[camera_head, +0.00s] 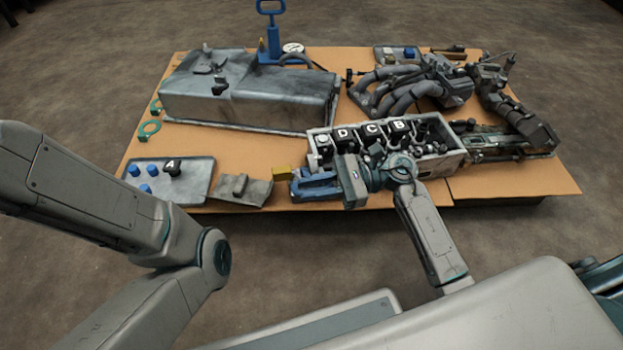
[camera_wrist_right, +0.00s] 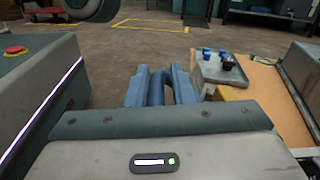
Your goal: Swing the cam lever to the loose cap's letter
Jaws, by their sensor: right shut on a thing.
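The loose black cap marked A (camera_head: 172,168) lies on a grey tray (camera_head: 200,185) at the left front of the bench; the tray's dark cap also shows in the wrist view (camera_wrist_right: 228,63). Caps marked D (camera_head: 342,134), C (camera_head: 371,129) and B (camera_head: 398,126) sit in a row on the grey engine block. My right gripper (camera_head: 312,186) is at the block's front left corner. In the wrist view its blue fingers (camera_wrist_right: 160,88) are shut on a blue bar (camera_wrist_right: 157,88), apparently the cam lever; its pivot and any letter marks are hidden. My left gripper is out of view.
A yellow block (camera_head: 281,173) stands just left of my right gripper, with a grey plate (camera_head: 240,190) beyond it. Blue caps (camera_head: 147,188) share the tray. A large grey cover (camera_head: 245,95) and a blue-handled pump (camera_head: 271,40) stand behind. Bare board lies between tray and cover.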

